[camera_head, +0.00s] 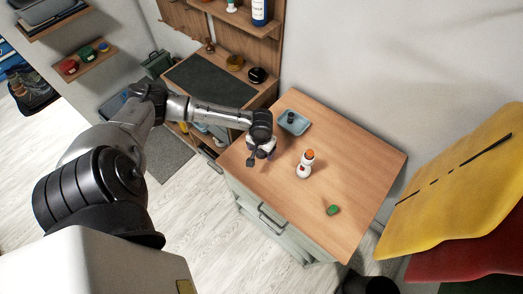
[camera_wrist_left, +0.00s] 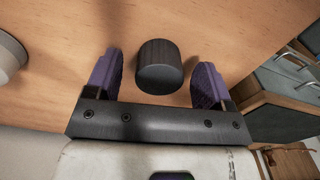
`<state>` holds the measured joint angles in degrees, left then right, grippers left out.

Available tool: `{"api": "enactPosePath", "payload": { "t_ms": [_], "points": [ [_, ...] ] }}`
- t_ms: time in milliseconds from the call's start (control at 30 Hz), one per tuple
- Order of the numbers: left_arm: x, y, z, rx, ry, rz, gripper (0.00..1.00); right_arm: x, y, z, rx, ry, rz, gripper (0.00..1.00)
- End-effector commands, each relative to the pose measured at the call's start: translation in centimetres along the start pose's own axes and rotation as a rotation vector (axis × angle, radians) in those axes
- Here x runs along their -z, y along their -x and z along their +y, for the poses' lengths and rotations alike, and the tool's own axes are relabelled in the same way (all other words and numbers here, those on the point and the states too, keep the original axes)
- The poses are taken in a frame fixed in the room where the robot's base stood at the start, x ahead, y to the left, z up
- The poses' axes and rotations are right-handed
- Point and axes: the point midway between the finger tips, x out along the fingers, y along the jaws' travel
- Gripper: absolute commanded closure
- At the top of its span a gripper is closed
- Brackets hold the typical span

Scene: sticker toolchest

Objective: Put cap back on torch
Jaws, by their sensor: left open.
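A short black cylinder (camera_wrist_left: 160,66), which looks like the cap, stands on the wooden top between the two purple fingers of my left gripper (camera_wrist_left: 155,85). The fingers are apart, with a gap on each side of the cylinder. In the head view my left gripper (camera_head: 257,157) is low over the left part of the cabinet top, and it largely hides what is between its fingers. A white object with an orange top (camera_head: 304,168), possibly the torch, stands upright to its right. A pale round object (camera_wrist_left: 8,55) is cut off at the left wrist view's edge. My right gripper is not visible.
On the wooden cabinet top (camera_head: 355,165), a blue tray (camera_head: 301,126) holding a small dark item (camera_head: 291,116) sits at the back. A small green object (camera_head: 333,210) lies near the front right. Yellow and red panels (camera_head: 455,175) stand at right. The right part of the top is clear.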

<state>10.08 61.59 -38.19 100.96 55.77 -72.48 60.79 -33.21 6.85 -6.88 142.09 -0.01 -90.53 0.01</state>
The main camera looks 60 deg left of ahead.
Motion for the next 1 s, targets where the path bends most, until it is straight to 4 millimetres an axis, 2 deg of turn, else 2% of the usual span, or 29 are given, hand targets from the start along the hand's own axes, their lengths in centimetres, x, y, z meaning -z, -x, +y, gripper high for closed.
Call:
{"api": "enactPosePath", "payload": {
  "t_ms": [167, 700, 1000],
  "points": [
    [-0.01, 0.01, 0.00, 0.000, 0.000, 0.000, 0.25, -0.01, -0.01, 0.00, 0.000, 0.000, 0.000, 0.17],
    [0.00, 0.03, 0.00, 0.000, 0.000, 0.000, 0.77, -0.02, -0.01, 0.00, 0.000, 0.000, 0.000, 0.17],
    [0.05, 0.56, 0.01, -0.001, 0.000, 0.001, 0.77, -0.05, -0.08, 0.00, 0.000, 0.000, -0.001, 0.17]
  ]
}}
